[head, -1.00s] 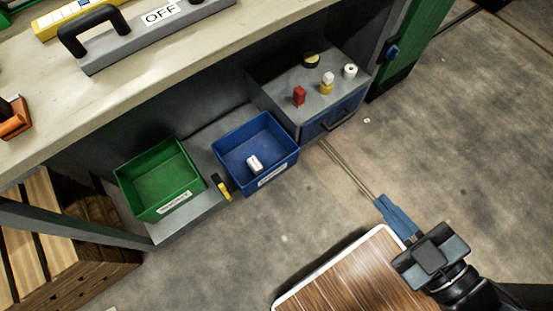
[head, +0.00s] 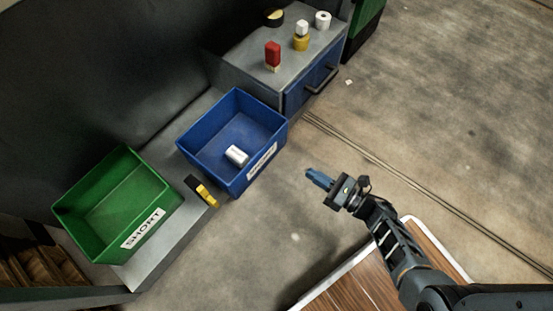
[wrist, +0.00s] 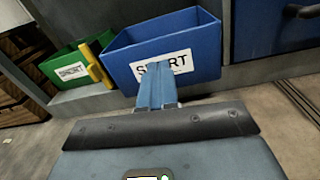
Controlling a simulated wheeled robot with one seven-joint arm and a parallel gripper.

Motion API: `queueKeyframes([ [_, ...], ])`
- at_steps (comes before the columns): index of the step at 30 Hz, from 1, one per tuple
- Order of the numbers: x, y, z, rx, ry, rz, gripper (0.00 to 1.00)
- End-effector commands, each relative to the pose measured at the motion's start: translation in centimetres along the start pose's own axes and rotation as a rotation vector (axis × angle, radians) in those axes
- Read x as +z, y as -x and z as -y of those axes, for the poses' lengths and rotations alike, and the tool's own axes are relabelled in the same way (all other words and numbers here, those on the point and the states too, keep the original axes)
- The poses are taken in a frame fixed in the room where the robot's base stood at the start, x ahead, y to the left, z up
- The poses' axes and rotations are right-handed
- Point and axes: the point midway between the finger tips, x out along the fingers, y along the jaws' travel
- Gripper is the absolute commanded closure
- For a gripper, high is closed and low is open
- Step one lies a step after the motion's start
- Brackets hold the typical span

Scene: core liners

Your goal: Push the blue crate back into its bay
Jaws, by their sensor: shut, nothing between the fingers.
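In the wrist view, my blue fingers (wrist: 157,84) point at the labelled front of the crate (wrist: 197,49) and cover part of the label. The gap between fingertips and crate is hard to judge there.
A green crate (head: 117,206) marked SHORT stands left on the shelf (head: 160,240). A grey cabinet with a blue drawer (head: 310,88) stands right, small items on top. Floor before the shelf is clear.

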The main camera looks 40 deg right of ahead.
Motion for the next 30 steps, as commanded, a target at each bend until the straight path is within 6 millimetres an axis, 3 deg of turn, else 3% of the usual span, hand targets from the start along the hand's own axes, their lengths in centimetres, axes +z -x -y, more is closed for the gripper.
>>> queueKeyframes([
  [1,-1.2,-0.4,0.6,0.012,0.039,0.001,1.0],
  [3,-1.6,-0.6,0.8,0.027,0.083,0.003,1.0],
  [11,-1.6,-2.6,0.8,0.041,0.112,0.004,1.0],
  [24,-1.8,-11.0,0.4,0.042,0.111,0.003,1.0],
  [30,-1.8,-13.6,0.3,0.04,0.111,0.003,1.0],
])
